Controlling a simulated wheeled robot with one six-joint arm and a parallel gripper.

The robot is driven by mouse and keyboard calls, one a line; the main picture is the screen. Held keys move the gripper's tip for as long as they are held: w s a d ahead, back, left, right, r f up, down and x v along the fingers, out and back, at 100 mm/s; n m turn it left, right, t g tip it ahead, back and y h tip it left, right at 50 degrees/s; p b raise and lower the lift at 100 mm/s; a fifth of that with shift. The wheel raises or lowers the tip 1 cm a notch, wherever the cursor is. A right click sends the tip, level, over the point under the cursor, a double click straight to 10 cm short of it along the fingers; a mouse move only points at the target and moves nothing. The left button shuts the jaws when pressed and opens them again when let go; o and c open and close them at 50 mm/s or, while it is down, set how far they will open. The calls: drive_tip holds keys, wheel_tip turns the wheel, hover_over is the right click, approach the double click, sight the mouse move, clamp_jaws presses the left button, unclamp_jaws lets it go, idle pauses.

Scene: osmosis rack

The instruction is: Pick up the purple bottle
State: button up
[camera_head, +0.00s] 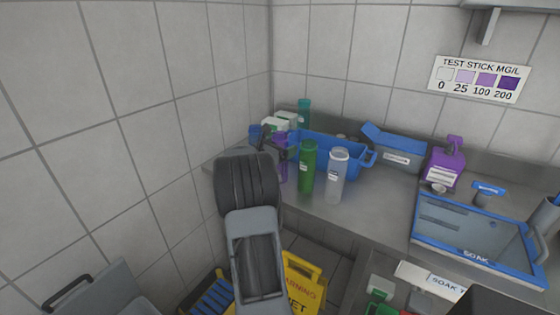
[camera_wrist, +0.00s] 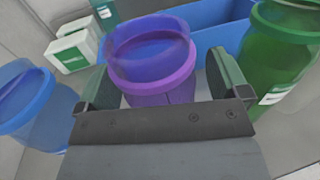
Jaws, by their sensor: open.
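The purple bottle (camera_wrist: 155,65) stands upright in the wrist view, its round top between the two fingers of my gripper (camera_wrist: 160,88). The fingers are apart, one on each side of the bottle, and I cannot tell whether either touches it. In the head view the purple bottle (camera_head: 283,168) is partly hidden behind my arm and gripper (camera_head: 270,143), at the left end of the metal counter. A purple pump bottle (camera_head: 445,165) stands apart at the right, near the wall.
A green bottle (camera_head: 307,165) and a clear bottle (camera_head: 337,175) stand right of my gripper. A blue bottle (camera_wrist: 35,100) is close on the left. A blue bin (camera_head: 325,150) and white-green boxes (camera_wrist: 72,48) are behind. A soak tray (camera_head: 425,235) sits at right.

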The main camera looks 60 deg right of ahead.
drive_tip(key=c, duration=1.2)
